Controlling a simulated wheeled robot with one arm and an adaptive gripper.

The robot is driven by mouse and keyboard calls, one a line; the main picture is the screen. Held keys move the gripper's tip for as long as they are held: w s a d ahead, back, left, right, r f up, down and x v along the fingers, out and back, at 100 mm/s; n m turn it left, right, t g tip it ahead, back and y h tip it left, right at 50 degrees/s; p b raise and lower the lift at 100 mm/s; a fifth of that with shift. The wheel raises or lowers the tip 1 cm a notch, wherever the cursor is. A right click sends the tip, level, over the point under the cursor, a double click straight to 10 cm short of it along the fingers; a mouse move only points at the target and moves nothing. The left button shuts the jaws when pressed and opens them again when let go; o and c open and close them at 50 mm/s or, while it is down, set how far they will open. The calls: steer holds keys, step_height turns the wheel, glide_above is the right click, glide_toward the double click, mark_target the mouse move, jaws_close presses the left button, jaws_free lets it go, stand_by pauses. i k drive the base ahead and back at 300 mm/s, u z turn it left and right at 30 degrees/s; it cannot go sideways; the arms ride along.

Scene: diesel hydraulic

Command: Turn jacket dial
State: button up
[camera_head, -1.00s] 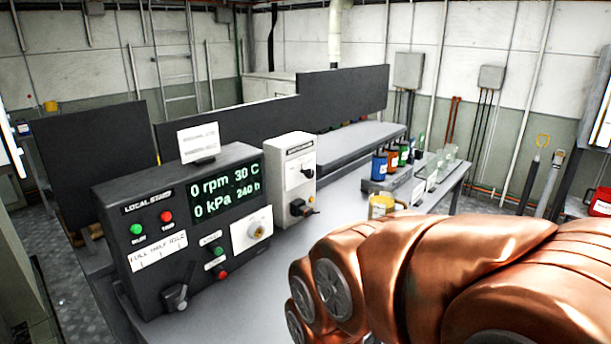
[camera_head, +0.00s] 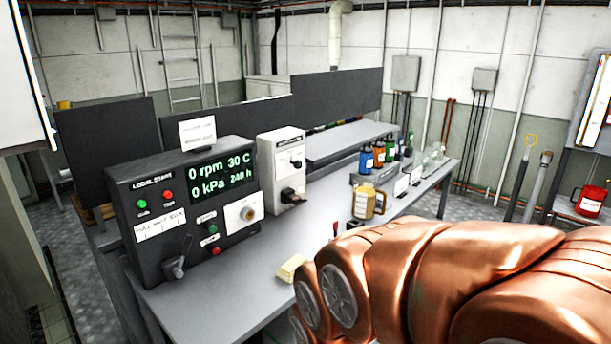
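A dark control console (camera_head: 125,210) labelled LOCAL START stands on the bench. A round knob (camera_head: 247,214) sits on a white plate at its lower right. The labels at these knobs are too small to read, so I cannot tell which is the jacket dial. My copper-coloured arm fills the lower right. My gripper is not in view.
The console also carries a display (camera_head: 222,176), coloured buttons and a black lever (camera_head: 177,262). A yellow block (camera_head: 291,268) lies on the grey bench (camera_head: 235,305). A tan jug (camera_head: 368,201) and several coloured containers stand farther back. Bench surface before the console is clear.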

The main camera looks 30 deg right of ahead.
mark_target(297, 163)
steer(key=k, duration=0.65)
steer(key=z, duration=0.8)
steer(key=i, duration=1.5)
steer(key=u, duration=0.7)
steer(key=i, duration=0.55)
steer(key=u, duration=0.45)
